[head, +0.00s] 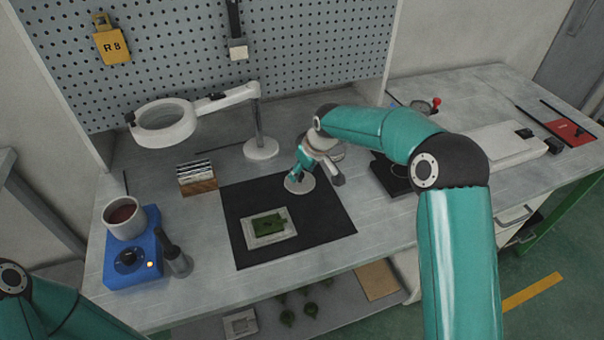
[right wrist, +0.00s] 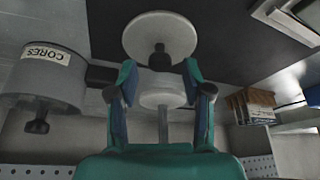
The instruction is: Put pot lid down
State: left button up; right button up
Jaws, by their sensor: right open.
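The pot lid (head: 296,187) is a pale round disc lying on the far part of the black mat (head: 325,222). In the right wrist view the lid (right wrist: 150,28) shows its dark knob toward me. My right gripper (head: 297,172) is over the lid in the head view and hides part of it. In the right wrist view my right gripper (right wrist: 160,78) has its fingers apart, one on each side of the knob, with a gap showing. I cannot tell whether they touch it. My left gripper is out of view; only part of that arm shows.
An open pot (head: 125,228) of reddish wax stands on a blue heater (head: 118,270) at left. A green piece on a pale plate (head: 283,240) lies on the mat. A jar marked CORES (right wrist: 40,80) and the lamp's round base (head: 262,149) are near the gripper.

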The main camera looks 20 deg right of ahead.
jog(key=v, duration=0.9)
jog(key=shift+r+b, duration=0.25)
jog(key=shift+b, duration=0.05)
jog(key=shift+s, duration=0.1)
jog(key=shift+d+f, duration=0.1)
